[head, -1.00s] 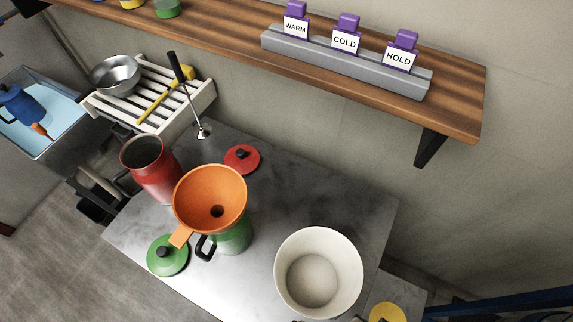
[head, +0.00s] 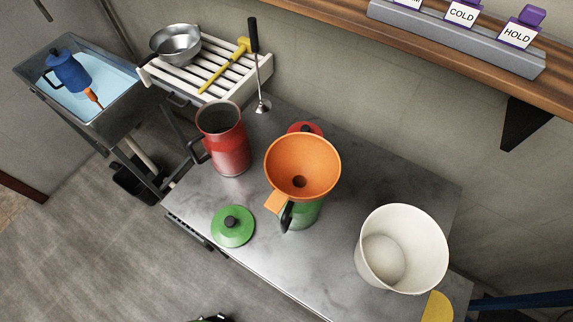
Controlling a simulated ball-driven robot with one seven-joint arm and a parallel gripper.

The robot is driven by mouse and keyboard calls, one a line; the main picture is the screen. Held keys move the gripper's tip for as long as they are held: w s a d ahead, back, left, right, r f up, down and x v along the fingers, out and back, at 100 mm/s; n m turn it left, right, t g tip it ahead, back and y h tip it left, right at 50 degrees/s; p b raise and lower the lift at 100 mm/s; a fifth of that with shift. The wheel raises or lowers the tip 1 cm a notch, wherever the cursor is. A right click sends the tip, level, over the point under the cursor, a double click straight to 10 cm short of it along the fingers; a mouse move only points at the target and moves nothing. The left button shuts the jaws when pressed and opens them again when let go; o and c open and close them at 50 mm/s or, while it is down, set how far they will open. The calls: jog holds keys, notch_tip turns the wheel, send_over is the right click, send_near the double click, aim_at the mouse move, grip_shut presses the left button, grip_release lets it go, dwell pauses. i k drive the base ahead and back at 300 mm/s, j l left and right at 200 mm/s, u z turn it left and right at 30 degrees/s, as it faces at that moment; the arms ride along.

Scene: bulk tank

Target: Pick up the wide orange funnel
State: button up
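The wide orange funnel (head: 318,158) sits mouth up on top of the green can (head: 305,214) in the head view. Its flat orange tab (head: 275,202) points to the lower left, beside the can's dark handle. The green can stands upright on the grey table (head: 340,245), partly hidden under the funnel. A small dark piece shows at the bottom edge of the picture; I cannot tell what it is. My gripper is not in view.
A red can (head: 226,148) stands left of the funnel, with a red lid (head: 306,128) behind it. A green lid (head: 232,228) lies at front left. A white bucket (head: 436,245) stands to the right. A wall shelf (head: 420,40) overhangs the back right.

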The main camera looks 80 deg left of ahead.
aim_at(300, 167)
jog(key=k+l+u, duration=0.1)
jog(key=u, duration=1.2)
jog(key=k+l+u, duration=0.15)
jog(key=l+u, duration=0.2)
